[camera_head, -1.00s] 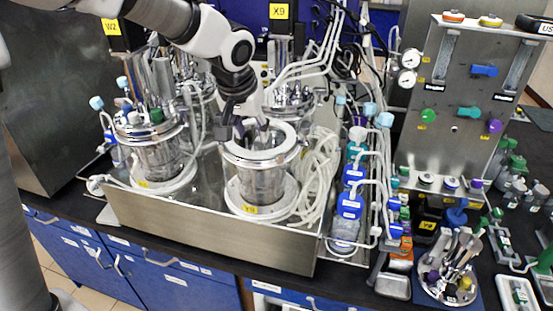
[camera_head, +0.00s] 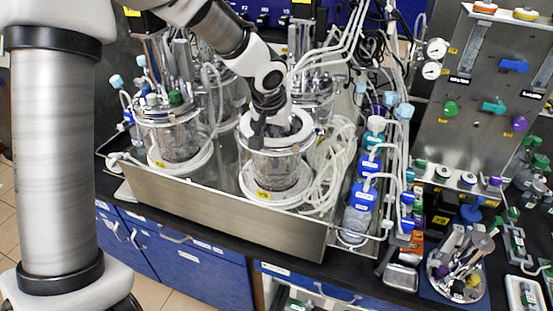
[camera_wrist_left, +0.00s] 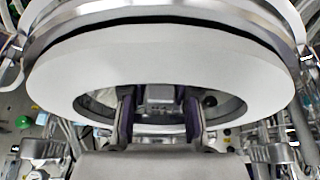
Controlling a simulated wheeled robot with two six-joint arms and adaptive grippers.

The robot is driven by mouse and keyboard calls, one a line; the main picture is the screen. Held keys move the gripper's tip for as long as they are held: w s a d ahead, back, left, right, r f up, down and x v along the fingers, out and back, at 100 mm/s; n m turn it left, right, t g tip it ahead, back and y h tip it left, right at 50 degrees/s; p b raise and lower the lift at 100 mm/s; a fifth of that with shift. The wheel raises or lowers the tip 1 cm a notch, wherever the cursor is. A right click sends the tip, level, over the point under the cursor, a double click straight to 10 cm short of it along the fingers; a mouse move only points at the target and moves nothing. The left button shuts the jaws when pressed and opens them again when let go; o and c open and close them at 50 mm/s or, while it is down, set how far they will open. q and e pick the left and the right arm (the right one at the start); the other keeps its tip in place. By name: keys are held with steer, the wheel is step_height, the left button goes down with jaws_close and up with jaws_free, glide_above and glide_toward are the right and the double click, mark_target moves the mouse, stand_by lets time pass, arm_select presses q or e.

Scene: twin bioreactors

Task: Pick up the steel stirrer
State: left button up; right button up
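My left gripper (camera_head: 268,128) points down into the mouth of the front glass vessel (camera_head: 275,170), which has a white ring on top. In the left wrist view the two dark fingers (camera_wrist_left: 159,118) stand apart inside the white ring (camera_wrist_left: 165,60). A small grey metal part (camera_wrist_left: 160,95), possibly the top of the steel stirrer, shows between them, with gaps on both sides. The rest of it is hidden by the ring and gripper, so I cannot tell for certain what it is. My right gripper is not in view.
The vessel stands in a steel tray (camera_head: 215,215). A second vessel (camera_head: 170,135) is to its left. White tubing (camera_head: 332,165) and blue-capped bottles (camera_head: 362,193) crowd the right side. A round holder (camera_head: 438,286) with several tools stands at the far right.

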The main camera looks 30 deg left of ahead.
arm_select(q)
steer(key=shift+s, duration=0.1)
jaws_close()
steer(key=shift+r, duration=0.1)
